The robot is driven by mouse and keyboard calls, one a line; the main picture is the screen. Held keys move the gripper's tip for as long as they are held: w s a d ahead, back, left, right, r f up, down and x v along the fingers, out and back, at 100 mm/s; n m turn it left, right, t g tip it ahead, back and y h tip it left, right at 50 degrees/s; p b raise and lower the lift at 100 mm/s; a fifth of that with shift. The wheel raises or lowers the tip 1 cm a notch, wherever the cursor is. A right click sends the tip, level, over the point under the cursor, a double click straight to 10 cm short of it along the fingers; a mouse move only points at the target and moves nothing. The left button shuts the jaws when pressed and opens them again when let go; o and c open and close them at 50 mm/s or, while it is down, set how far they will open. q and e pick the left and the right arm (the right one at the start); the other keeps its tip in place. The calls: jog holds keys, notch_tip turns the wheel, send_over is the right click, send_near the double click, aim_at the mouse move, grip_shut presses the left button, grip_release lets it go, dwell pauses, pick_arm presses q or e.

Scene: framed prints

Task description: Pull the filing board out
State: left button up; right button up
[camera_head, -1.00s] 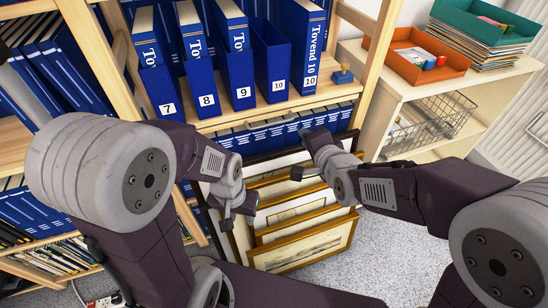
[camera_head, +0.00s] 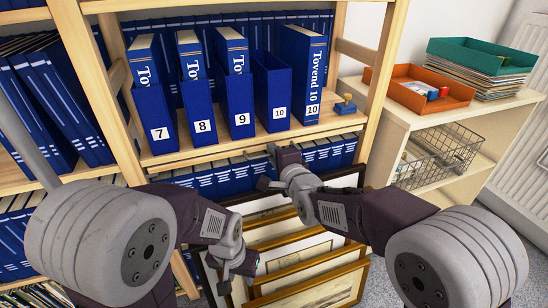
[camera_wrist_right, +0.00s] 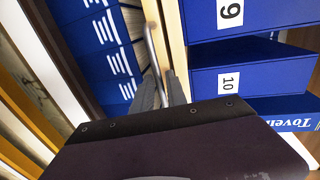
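The filing board (camera_head: 250,152) is a light wooden board just under the shelf of numbered binder boxes, above a row of blue binders. In the right wrist view its pale edge (camera_wrist_right: 172,35) runs beside a thin metal handle (camera_wrist_right: 151,45). My right gripper (camera_head: 272,168) is at the board's front, below box 10. In the wrist view the right fingers (camera_wrist_right: 163,92) are close together with the handle's end between them; whether they grip it is unclear. My left gripper (camera_head: 248,265) hangs lower, in front of the framed prints, away from the board; its finger gap is not clear.
Several framed prints (camera_head: 312,270) lean below, close to both arms. Blue boxes (camera_head: 203,125) stand on the shelf, with a small stamp (camera_head: 346,105) at their right. A cabinet (camera_head: 408,120) at right bears an orange tray (camera_head: 440,98) and a wire basket (camera_head: 447,145).

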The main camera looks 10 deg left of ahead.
jog(key=shift+c, duration=0.4)
grip_shut()
dwell(1.1)
